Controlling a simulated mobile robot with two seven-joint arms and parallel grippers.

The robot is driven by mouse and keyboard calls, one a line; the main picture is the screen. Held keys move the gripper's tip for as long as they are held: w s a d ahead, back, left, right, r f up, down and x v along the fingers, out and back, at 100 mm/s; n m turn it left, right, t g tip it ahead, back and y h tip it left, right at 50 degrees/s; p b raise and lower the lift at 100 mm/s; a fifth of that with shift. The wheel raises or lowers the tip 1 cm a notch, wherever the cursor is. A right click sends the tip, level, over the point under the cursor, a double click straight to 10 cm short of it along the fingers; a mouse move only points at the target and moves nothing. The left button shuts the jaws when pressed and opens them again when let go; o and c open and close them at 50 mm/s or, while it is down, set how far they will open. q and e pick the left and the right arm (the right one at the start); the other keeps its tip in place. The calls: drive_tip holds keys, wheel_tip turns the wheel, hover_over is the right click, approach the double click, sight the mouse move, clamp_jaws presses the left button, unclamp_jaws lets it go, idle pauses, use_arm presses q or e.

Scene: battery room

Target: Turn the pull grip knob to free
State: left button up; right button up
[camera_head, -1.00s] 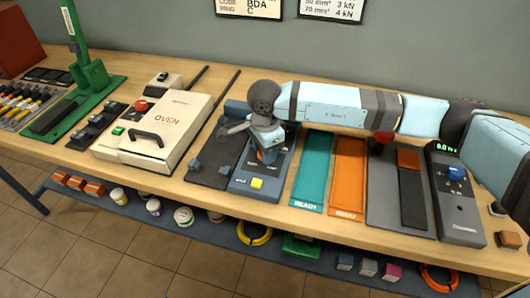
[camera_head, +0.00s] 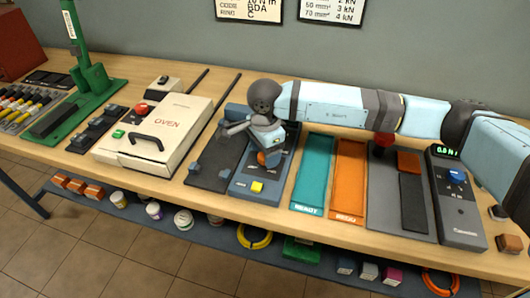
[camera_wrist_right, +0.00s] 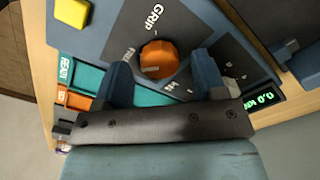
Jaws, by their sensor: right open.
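The pull grip knob is a round orange knob (camera_wrist_right: 158,58) on a blue-grey panel under the word GRIP. It also shows as a small orange patch (camera_head: 262,158) in the head view, partly hidden by my right gripper. My right gripper (camera_wrist_right: 162,64) is open, with one dark finger on each side of the knob. I cannot tell whether the fingers touch it. In the head view my right gripper (camera_head: 264,152) points down over the blue unit (camera_head: 250,188). My left gripper is not in view.
A yellow button (camera_head: 257,187) sits on the unit's front. Teal (camera_head: 312,175) and orange (camera_head: 348,180) trays lie to its right, then a grey plate and a tester (camera_head: 460,205) with a green display. The white oven (camera_head: 165,130) stands to the left.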

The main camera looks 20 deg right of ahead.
wheel_tip(320, 180, up, 13)
idle(0.3)
drive_tip(key=shift+f, duration=0.1)
